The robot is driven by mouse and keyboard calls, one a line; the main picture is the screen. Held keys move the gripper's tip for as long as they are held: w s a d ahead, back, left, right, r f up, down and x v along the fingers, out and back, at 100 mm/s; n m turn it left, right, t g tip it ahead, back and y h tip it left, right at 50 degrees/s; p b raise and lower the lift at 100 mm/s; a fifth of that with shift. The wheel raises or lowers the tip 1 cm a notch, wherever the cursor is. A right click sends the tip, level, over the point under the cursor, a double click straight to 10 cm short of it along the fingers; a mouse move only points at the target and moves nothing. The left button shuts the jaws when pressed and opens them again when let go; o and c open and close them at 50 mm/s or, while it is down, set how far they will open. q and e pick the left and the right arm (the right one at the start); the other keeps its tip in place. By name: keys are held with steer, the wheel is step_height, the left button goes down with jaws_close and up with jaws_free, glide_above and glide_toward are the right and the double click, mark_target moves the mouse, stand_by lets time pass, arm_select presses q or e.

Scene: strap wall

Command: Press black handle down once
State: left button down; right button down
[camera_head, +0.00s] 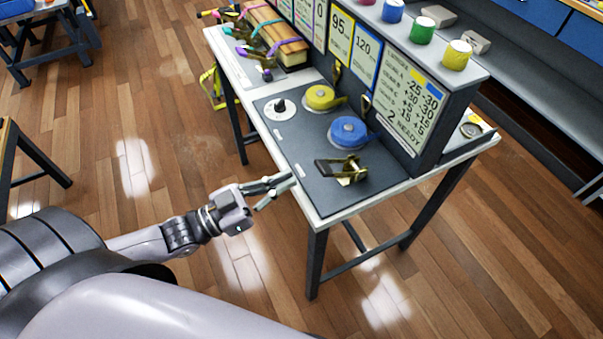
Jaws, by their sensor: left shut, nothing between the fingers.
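A brass-coloured ratchet buckle (351,173) sits on the dark mat near the front corner of the table. Its black handle (329,167) points left, toward my left gripper. The handle looks raised a little above the mat, but its exact angle is hard to tell. My left gripper (279,190) is shut and empty, just off the table's near left edge. It is to the left of the handle and apart from it. My right gripper is out of view.
A blue strap roll (349,132), a yellow strap roll (321,97) and a white dial (280,108) sit behind the buckle. An upright panel with cards (411,97) bounds the table's far side. A strapped wooden block (273,36) is at the far end.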

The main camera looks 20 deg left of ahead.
arm_select(q)
steer(key=shift+v, duration=1.9)
